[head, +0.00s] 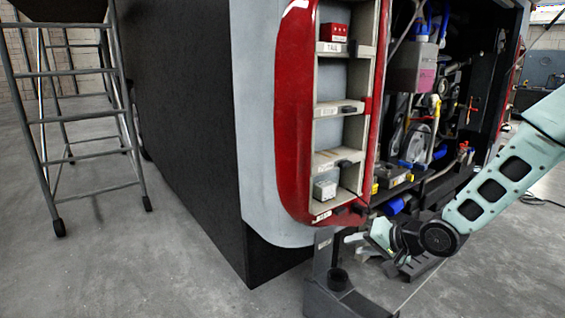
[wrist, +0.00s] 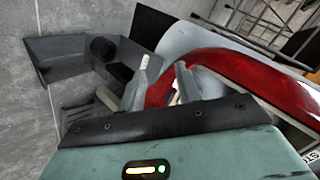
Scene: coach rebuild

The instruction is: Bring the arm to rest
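My arm (head: 500,185), pale green with dark joints, reaches in from the right in the head view. The fingertips are small and partly hidden in the head view.
A red-framed rack (head: 297,110) holds a red box (head: 334,32) at the top and a grey box (head: 326,184) at the bottom. The open engine bay (head: 440,90) is beside it. A dark stand (head: 345,298) is below my gripper. A ladder (head: 85,120) stands left; floor between is clear.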

